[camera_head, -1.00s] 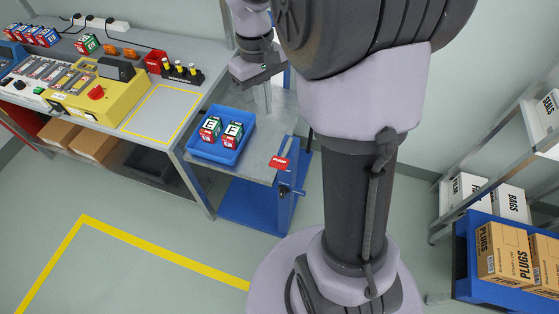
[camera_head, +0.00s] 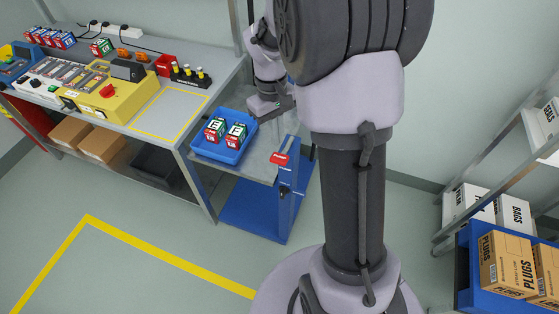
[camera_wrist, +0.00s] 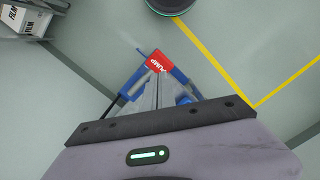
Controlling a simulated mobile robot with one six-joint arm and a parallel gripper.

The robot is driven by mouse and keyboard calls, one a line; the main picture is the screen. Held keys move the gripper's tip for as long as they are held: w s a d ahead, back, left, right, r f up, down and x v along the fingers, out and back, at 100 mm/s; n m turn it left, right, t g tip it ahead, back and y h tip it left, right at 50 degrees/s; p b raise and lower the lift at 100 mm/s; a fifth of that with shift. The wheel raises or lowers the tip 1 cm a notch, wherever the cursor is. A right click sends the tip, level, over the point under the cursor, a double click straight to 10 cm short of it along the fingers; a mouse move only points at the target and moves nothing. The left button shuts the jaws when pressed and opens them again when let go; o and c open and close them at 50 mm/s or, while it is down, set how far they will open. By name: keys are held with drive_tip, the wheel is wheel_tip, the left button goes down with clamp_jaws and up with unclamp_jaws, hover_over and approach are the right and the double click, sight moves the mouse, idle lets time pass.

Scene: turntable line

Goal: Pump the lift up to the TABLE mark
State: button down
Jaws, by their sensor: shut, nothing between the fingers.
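The lift has a grey platform (camera_head: 262,158), a blue upright (camera_head: 287,205) and a blue base (camera_head: 240,212). Its platform looks lower than the workbench top beside it. A red PUMP piece (camera_head: 280,158) sits at the top of the upright and also shows in the wrist view (camera_wrist: 155,62). Contact cannot be told. The TABLE mark is not readable.
The workbench (camera_head: 140,128) at left holds a yellow machine (camera_head: 108,88) and a taped rectangle (camera_head: 172,110). A shelf rack (camera_head: 480,165) and cartons (camera_head: 507,262) on a blue stand are at right. The floor in front, with yellow tape (camera_head: 150,250), is clear.

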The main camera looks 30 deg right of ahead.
drive_tip(key=shift+s+f+b, duration=0.15)
drive_tip(key=shift+f+b, duration=0.75)
drive_tip(key=shift+f, duration=0.2)
drive_tip(key=shift+s+f+b, duration=0.1)
drive_tip(key=shift+f+b, duration=0.8)
drive_tip(key=shift+f, duration=0.2)
wheel_tip(320, 180, down, 5)
drive_tip(key=b, duration=0.3)
drive_tip(key=shift+r, duration=0.3)
drive_tip(key=shift+w+r+p, duration=0.1)
drive_tip(key=shift+r+p, duration=0.05)
drive_tip(key=shift+p, duration=0.2)
drive_tip(key=w+r+p, duration=0.1)
drive_tip(key=w+p, duration=0.1)
wheel_tip(320, 180, up, 17)
drive_tip(key=p, duration=0.8)
hover_over(277, 155)
drive_tip(key=w, duration=0.4)
drive_tip(key=shift+w+a+r, duration=0.1)
drive_tip(key=shift+w+a, duration=0.1)
